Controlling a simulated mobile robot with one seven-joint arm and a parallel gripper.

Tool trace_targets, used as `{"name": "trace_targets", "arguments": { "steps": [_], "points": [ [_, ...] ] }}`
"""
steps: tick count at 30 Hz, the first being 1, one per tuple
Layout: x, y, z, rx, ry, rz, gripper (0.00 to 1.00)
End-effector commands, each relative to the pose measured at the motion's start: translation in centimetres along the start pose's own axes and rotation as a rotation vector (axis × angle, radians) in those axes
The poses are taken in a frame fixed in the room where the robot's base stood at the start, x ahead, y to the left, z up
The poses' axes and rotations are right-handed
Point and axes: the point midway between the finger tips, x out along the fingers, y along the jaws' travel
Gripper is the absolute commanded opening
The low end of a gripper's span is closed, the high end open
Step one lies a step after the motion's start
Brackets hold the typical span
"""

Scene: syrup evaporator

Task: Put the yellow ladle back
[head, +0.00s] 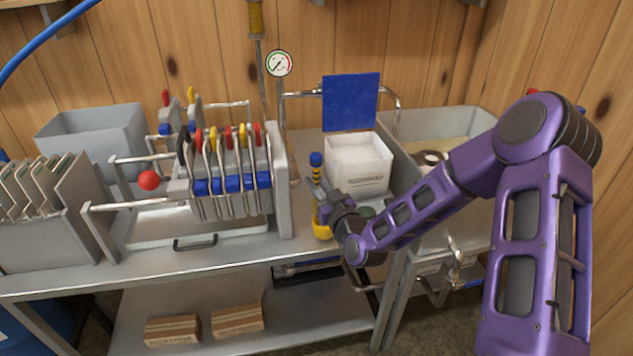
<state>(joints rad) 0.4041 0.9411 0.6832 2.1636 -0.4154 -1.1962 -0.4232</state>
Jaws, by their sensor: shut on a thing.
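My gripper (324,204) is at the right part of the steel bench, shut on an upright yellow item that I take to be the yellow ladle (322,230). It has a yellow lower end, a slim stem and a blue top (316,159). My gripper hides its middle part. Its lower end is at the bench's front edge; I cannot tell whether it touches the bench.
A press (283,190) with several coloured-handle plates stands left of my gripper. A steel basin (470,125) is at right. A gauge (278,64) stands behind.

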Motion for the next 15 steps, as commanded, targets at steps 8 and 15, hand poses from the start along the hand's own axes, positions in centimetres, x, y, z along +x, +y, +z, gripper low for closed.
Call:
{"name": "trace_targets", "arguments": {
  "steps": [8,15],
  "points": [
    [0.02,0.01,0.09,-0.001,0.001,0.0,0.28],
    [0.01,0.02,0.1,-0.001,0.001,0.0,0.54]
  ]
}}
